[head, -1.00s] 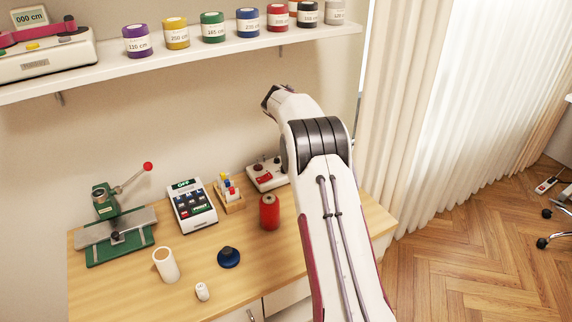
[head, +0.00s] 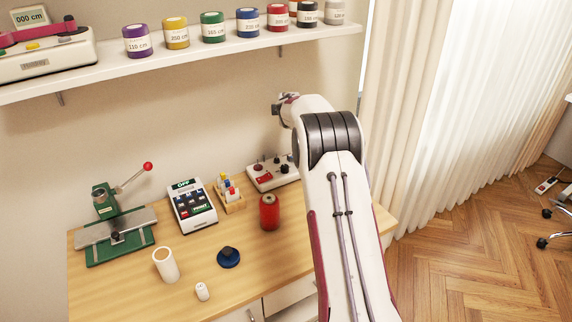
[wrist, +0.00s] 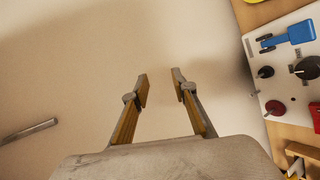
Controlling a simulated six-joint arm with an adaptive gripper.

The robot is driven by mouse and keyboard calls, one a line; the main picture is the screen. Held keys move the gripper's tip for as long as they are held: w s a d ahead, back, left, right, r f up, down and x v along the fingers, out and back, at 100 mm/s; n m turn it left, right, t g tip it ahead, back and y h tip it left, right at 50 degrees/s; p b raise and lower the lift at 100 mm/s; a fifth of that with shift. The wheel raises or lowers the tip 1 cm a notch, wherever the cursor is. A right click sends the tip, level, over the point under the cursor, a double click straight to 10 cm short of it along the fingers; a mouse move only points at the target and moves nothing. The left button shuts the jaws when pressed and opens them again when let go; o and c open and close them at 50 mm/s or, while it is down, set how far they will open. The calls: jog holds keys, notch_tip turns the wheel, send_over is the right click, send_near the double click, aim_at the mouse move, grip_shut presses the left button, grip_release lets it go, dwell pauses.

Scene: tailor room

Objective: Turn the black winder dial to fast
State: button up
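The white winder box (head: 272,176) stands at the back right of the table against the wall, partly hidden by my arm. In the wrist view the winder (wrist: 288,88) shows at the right edge, with a larger black dial (wrist: 307,68), a small black knob (wrist: 265,72), a dark red knob (wrist: 275,108) and a blue lever (wrist: 288,38). The dial's setting is too small to read. My gripper (wrist: 161,82) is open and empty, its fingers apart in front of bare wall. In the head view my gripper (head: 284,104) is above the winder, touching nothing.
A holder with coloured pieces (head: 230,196) and a red spool (head: 269,212) stand close to the winder. A keypad device (head: 192,206) and a green press (head: 118,235) are further left. A shelf (head: 200,56) with thread spools runs above. A curtain (head: 400,110) hangs to the right.

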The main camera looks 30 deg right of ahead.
jog(key=a+f+n+y, duration=0.3)
jog(key=a+f+n, duration=0.1)
jog(key=n, duration=0.3)
jog(key=n+g+y, duration=0.4)
jog(key=n+g, duration=0.4)
jog(key=n, duration=1.5)
send_near(285, 166)
jog(key=shift+d+f, duration=0.1)
jog(key=shift+f, duration=0.35)
jog(key=shift+f, duration=0.1)
jog(key=shift+a+x, duration=0.2)
jog(key=shift+x, duration=3.6)
jog(key=shift+w, duration=0.2)
grip_shut()
